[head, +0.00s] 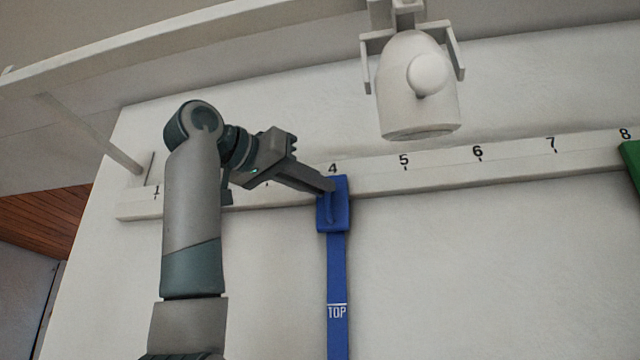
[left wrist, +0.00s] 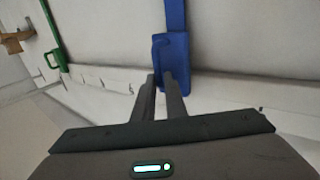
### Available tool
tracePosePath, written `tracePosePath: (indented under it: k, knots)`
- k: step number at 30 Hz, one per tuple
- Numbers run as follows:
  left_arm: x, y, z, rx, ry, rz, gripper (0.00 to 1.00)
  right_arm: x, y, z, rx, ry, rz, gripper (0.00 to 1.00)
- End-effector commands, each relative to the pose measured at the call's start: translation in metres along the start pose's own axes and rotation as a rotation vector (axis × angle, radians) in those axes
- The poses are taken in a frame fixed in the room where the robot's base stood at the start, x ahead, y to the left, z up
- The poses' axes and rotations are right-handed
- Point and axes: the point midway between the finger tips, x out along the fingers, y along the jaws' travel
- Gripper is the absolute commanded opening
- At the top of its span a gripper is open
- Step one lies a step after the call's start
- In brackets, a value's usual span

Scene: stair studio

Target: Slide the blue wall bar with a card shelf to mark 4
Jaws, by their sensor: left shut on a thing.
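The blue wall bar (head: 337,275) hangs from a white rail (head: 440,172) on the wall, with its blue slider block (head: 343,217) just under the number 4. The bar carries a "TOP" label; its lower part and any card shelf are out of the head view. My left gripper (head: 330,188) reaches in from the left and is shut on the slider block's handle. In the left wrist view, the gripper fingers (left wrist: 162,82) meet the blue block (left wrist: 180,55). My right gripper is not in view.
A green piece (head: 631,160) sits on the rail near 8 at the right edge. A white rounded fixture (head: 417,90) hangs above the rail between 4 and 6. The rail between 5 and 7 is clear.

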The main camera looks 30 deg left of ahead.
Motion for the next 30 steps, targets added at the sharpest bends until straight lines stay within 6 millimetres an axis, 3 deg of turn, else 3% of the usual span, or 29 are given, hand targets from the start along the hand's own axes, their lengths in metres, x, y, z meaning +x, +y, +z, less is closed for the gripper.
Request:
tracePosePath:
  k: [2, 3, 4, 19, 23, 30]
  knots:
    - [-0.002, 0.001, -0.004, 0.002, 0.01, 0.0, 0.0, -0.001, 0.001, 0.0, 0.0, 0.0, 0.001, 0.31]
    - [-0.002, 0.001, -0.004, 0.002, 0.01, 0.001, 0.21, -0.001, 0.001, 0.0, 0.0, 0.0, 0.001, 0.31]
    - [-0.001, 0.001, -0.004, 0.002, 0.009, 0.001, 0.28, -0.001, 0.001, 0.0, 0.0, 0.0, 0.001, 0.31]
    - [-0.008, 0.001, 0.0, 0.001, 0.004, 0.001, 0.28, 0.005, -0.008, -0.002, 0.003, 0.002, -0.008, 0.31]
    - [-0.021, 0.001, 0.001, 0.002, 0.004, 0.001, 0.28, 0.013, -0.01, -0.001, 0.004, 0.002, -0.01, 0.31]
    - [-0.062, 0.001, 0.003, 0.002, 0.006, 0.001, 0.28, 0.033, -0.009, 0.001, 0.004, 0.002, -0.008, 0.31]
